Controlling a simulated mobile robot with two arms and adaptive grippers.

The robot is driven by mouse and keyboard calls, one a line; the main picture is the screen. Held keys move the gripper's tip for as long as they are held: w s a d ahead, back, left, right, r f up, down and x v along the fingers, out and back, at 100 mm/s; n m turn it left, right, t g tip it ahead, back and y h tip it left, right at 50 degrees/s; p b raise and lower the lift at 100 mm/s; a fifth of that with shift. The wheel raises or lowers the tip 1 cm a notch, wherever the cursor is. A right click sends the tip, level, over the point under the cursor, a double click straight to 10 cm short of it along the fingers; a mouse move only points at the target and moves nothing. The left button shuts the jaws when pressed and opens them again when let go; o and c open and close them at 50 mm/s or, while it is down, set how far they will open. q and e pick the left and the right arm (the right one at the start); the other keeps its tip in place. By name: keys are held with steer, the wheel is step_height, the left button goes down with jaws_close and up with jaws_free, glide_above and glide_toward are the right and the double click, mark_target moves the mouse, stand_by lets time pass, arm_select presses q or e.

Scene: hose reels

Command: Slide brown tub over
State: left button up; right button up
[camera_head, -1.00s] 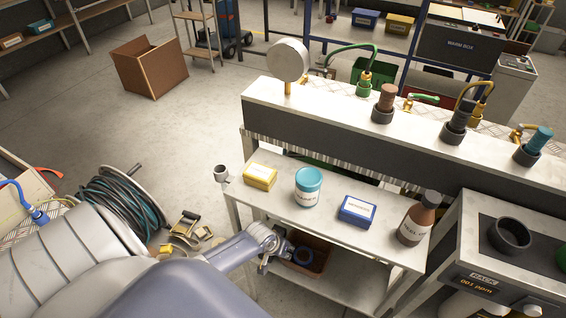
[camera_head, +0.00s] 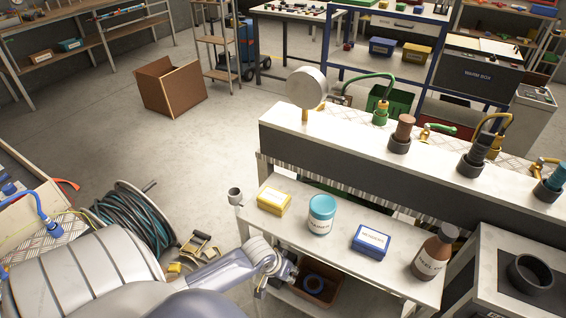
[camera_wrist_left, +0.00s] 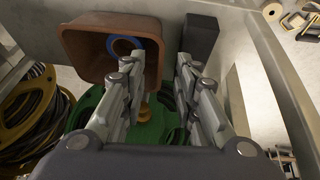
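The brown tub (camera_head: 327,278) is on the lower shelf of the white bench, partly hidden by the bench's upper shelf. It holds a blue ring (camera_head: 314,283). In the left wrist view the brown tub (camera_wrist_left: 86,47) is at upper left, with the blue ring (camera_wrist_left: 122,46) inside. My left gripper (camera_head: 288,275) is low at the tub's left side in the head view. In the left wrist view my left gripper (camera_wrist_left: 157,70) has its fingers apart, and the tub's right wall shows between them. I cannot tell whether they touch it. My right gripper is not in view.
The upper shelf (camera_head: 340,248) above holds a yellow box (camera_head: 273,200), a teal-lidded tub (camera_head: 321,214), a blue box (camera_head: 371,241) and a brown bottle (camera_head: 434,254). In the wrist view a dark block (camera_wrist_left: 201,37) stands right of the tub, with a green reel (camera_wrist_left: 150,128) below.

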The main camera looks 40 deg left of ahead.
arm_select(q)
steer(key=shift+v, duration=1.6)
